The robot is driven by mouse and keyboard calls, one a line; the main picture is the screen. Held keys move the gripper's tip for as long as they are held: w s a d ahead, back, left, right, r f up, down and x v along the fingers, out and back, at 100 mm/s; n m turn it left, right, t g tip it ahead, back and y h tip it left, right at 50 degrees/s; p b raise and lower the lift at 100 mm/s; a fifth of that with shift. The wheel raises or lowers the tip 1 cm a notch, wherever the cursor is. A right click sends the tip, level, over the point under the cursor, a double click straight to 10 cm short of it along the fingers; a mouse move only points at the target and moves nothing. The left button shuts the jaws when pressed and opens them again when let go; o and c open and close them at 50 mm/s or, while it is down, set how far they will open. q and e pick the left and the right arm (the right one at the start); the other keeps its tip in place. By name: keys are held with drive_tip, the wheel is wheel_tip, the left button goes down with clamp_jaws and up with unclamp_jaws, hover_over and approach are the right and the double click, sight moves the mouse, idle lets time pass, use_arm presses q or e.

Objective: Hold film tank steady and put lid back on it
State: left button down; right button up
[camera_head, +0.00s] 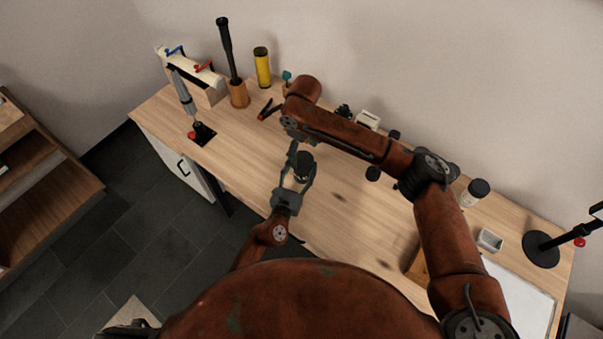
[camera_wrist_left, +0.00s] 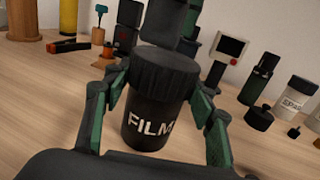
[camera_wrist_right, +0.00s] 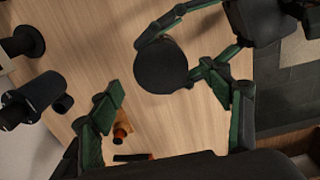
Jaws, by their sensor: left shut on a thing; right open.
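The black film tank (camera_wrist_left: 150,128), marked FILM, stands upright on the wooden table (camera_head: 345,215). A ribbed black lid (camera_wrist_left: 163,75) sits on its top; I cannot tell whether it is fully seated. The lid's round top also shows in the right wrist view (camera_wrist_right: 160,66). My left gripper (camera_head: 301,174) is shut around the tank, one finger on each side, as the left wrist view (camera_wrist_left: 160,92) shows. My right gripper (camera_wrist_right: 162,82) is open over the tank, its fingers apart on either side of the lid and holding nothing. My right arm partly hides this area in the head view.
Behind stand a yellow cylinder (camera_head: 262,68), a dark handled tool in a wooden holder (camera_head: 238,95) and a pipe rack with red and blue handles (camera_head: 200,78). At right are a white-bodied jar (camera_head: 471,198), a small tray (camera_head: 489,240) and a lamp base (camera_head: 541,249).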

use_arm(q)
drive_tip(key=shift+f, duration=0.1)
use_arm(e)
drive_tip(key=o, duration=0.5)
wheel_tip(320, 180, up, 12)
idle(0.4)
use_arm(q)
drive_tip(key=c, duration=0.8)
unclamp_jaws()
drive_tip(key=v, duration=1.2)
